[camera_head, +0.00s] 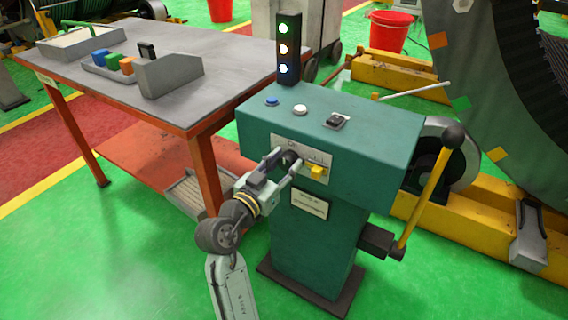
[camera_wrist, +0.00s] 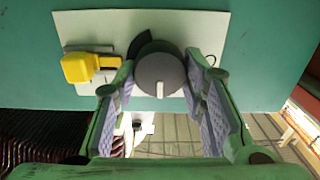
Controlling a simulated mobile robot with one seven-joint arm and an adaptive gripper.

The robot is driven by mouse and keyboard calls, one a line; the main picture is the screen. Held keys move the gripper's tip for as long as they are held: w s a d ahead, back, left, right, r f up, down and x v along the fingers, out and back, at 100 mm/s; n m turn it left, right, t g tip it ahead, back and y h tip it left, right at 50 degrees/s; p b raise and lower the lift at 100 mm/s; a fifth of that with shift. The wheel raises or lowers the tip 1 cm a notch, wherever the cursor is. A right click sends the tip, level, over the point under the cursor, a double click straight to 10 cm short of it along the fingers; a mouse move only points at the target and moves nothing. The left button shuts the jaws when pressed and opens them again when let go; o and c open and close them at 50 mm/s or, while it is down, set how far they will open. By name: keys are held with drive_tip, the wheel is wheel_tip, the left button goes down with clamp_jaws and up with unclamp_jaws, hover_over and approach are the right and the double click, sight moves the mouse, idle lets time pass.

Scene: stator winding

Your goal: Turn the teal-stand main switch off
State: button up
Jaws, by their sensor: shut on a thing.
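The teal stand (camera_head: 320,228) has a light panel on its front face, which also fills the top of the wrist view (camera_wrist: 90,25). A round dark-grey rotary switch (camera_wrist: 160,68) is on that panel, with a white mark pointing down in the wrist view. My gripper (camera_head: 286,161) is at the panel, its two padded fingers (camera_wrist: 163,82) on either side of the switch and shut on it. In the head view the fingers partly hide the switch. A yellow part (camera_wrist: 90,67) is beside it on the panel, and also shows in the head view (camera_head: 318,170).
On the stand's top are a blue button (camera_head: 271,101), a white button (camera_head: 300,109), a black switch (camera_head: 338,121) and a lit signal tower (camera_head: 288,50). A yellow lever (camera_head: 428,195) is at its right side. A table (camera_head: 215,48) with trays stands behind left.

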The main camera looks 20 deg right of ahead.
drive_tip(key=n+p, duration=0.2)
drive_tip(key=n, duration=0.2)
drive_tip(key=shift+w+a+n, duration=0.1)
drive_tip(key=shift+n, duration=0.2)
drive_tip(key=n+p, duration=0.2)
drive_tip(key=n, duration=0.2)
drive_tip(key=shift+n+p, duration=0.3)
drive_tip(key=n+p, duration=0.3)
drive_tip(key=n, duration=0.1)
drive_tip(key=shift+w, duration=0.1)
drive_tip(key=shift+f+n+p, duration=0.2)
drive_tip(key=shift+n+p, duration=1.25)
drive_tip(key=shift+n, duration=0.75)
drive_tip(key=shift+f, duration=0.1)
drive_tip(key=o, duration=1.2)
drive_tip(key=shift+c, duration=0.2)
